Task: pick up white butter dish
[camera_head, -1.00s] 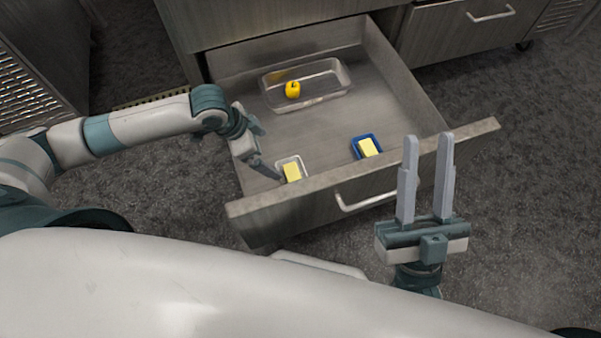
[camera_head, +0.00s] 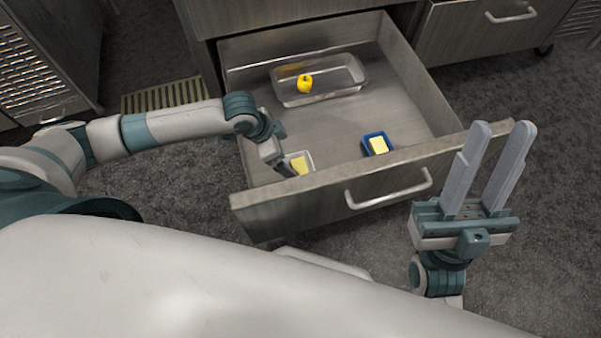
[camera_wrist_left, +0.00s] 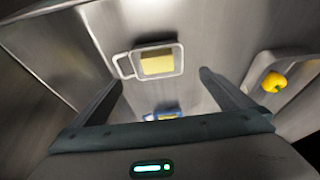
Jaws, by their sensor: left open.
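The white butter dish (camera_head: 309,158) with yellow butter lies inside the open drawer, near its front left corner. In the left wrist view the white dish (camera_wrist_left: 179,58) shows its rim and a loop handle on its left side. My left gripper (camera_head: 287,168) reaches into the drawer right beside the dish and hides part of it. In the left wrist view its open fingers (camera_wrist_left: 160,88) stand apart, with the dish ahead between them and nothing held. My right gripper (camera_head: 497,165) is open and empty, in front of the drawer at the right.
A blue butter dish (camera_head: 366,146) with butter stands right of the white one. A clear tray (camera_head: 340,88) holding a yellow pepper (camera_head: 305,84) is at the drawer's back. The drawer's front panel (camera_head: 300,200) and side walls bound the space. The drawer's middle is clear.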

